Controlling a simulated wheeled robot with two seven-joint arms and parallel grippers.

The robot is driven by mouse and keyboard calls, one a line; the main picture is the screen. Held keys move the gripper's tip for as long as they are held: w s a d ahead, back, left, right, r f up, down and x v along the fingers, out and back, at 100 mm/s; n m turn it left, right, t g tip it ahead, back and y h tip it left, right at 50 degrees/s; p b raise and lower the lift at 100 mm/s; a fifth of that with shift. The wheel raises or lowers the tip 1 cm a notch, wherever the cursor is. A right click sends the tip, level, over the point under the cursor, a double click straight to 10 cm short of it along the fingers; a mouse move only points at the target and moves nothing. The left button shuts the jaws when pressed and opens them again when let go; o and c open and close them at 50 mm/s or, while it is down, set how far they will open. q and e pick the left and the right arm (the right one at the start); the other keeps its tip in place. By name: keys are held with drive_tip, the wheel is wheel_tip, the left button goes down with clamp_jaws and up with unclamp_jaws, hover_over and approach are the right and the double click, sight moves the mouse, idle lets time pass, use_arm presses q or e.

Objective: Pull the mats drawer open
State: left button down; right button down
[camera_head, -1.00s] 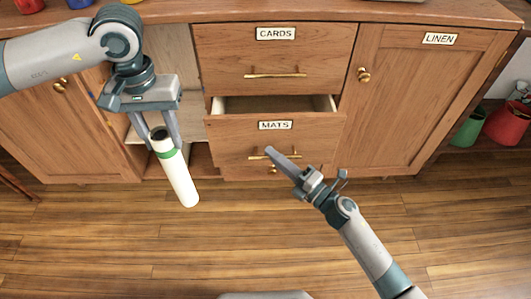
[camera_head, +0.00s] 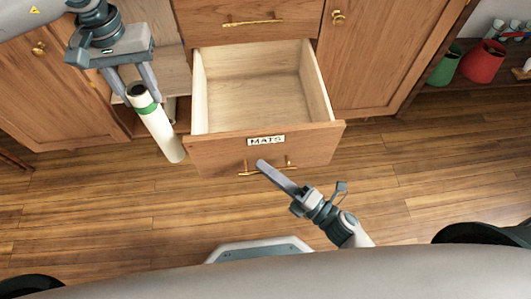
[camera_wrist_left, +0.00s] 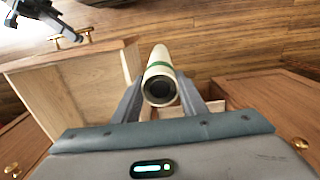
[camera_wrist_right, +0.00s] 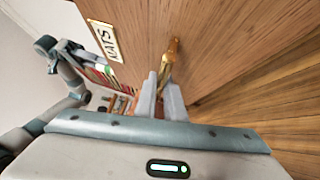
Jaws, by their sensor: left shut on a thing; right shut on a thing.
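The mats drawer (camera_head: 215,152), labelled MATS, stands well out of the cabinet in the head view, and its pale inside looks empty. My right gripper (camera_head: 263,165) is shut on the drawer's brass handle (camera_head: 247,173). The right wrist view shows the handle (camera_wrist_right: 171,58) between its fingertips. My left gripper (camera_head: 135,92) is shut on a white tube with a green band (camera_head: 165,138). It holds the tube tilted, left of the drawer. The left wrist view shows the tube's dark open end (camera_wrist_left: 160,91) between the fingers.
The drawer above (camera_head: 215,22) is shut. Cabinet doors stand shut at the left (camera_head: 55,90) and right (camera_head: 375,50). An open compartment (camera_head: 160,60) lies behind the tube. Red (camera_head: 484,62) and green (camera_head: 445,66) containers stand at the far right. Wooden floor (camera_head: 420,180) is clear.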

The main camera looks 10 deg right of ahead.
drive_tip(key=shift+s, duration=0.25)
drive_tip(key=c, duration=2.1)
unclamp_jaws()
drive_tip(key=shift+d, duration=0.1)
use_arm(q)
drive_tip(key=shift+r+p, duration=0.3)
use_arm(e)
drive_tip(key=v, duration=1.2)
drive_tip(key=shift+f, duration=0.1)
use_arm(q)
drive_tip(key=shift+r, duration=0.15)
use_arm(e)
drive_tip(key=shift+w, duration=0.1)
